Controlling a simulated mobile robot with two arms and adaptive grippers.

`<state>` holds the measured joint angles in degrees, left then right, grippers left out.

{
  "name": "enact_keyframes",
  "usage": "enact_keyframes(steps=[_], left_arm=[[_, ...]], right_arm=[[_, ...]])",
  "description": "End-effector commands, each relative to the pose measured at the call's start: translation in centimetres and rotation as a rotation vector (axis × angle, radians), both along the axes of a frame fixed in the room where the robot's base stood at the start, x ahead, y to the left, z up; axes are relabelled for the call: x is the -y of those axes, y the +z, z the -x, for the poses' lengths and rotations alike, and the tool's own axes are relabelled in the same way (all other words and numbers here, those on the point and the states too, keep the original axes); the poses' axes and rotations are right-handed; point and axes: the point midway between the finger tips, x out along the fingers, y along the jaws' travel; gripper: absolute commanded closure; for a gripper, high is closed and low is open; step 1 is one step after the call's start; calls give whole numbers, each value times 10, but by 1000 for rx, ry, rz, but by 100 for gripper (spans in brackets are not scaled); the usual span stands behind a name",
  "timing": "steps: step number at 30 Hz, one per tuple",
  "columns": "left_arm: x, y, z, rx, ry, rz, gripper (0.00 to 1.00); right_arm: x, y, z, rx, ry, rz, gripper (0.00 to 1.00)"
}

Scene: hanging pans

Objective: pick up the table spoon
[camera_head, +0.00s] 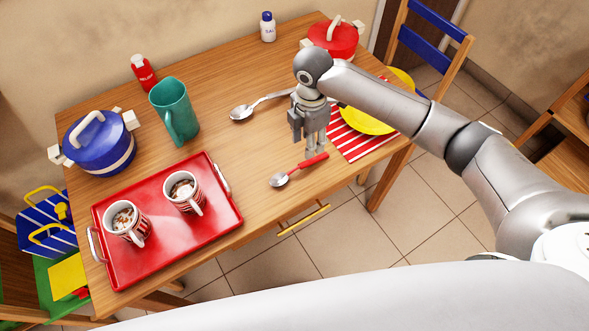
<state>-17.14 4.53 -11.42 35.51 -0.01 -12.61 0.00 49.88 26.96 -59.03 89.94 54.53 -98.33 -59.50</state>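Two spoons lie on the wooden table (225,80). A small spoon with a red handle (313,161) and silver bowl lies near the front edge. A larger all-silver spoon (243,112) lies further back, its handle running right to behind my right gripper. My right gripper (314,152) points down over the table, its fingertips just above or beside the red handle in this view. I cannot tell whether it touches the handle or how far apart its fingers are. My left gripper is not in view.
A red tray (190,247) with two mugs stands at the front left, near a teal pitcher (174,110) and a blue pot (98,147). A yellow plate (365,121) on a striped mat (362,146) is right of the gripper. A red pot (333,40) stands behind.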

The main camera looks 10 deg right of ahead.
Motion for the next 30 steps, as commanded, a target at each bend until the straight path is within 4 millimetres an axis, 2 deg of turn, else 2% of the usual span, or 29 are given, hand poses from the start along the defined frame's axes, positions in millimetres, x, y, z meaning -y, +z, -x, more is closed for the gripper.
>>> enact_keyframes(steps=[4, 11, 20, 29, 30], left_arm=[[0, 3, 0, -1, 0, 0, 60], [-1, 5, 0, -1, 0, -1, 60], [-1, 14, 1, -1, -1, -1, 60], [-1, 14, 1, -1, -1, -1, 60], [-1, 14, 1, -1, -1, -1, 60]], right_arm=[[-1, -25, 1, -4, -1, -1, 60], [-1, -43, 1, 0, 0, -1, 60], [1, -85, 3, 0, -1, -1, 60], [1, -91, 3, 3, 0, -1, 60], [1, -91, 3, 3, 0, -1, 62]])
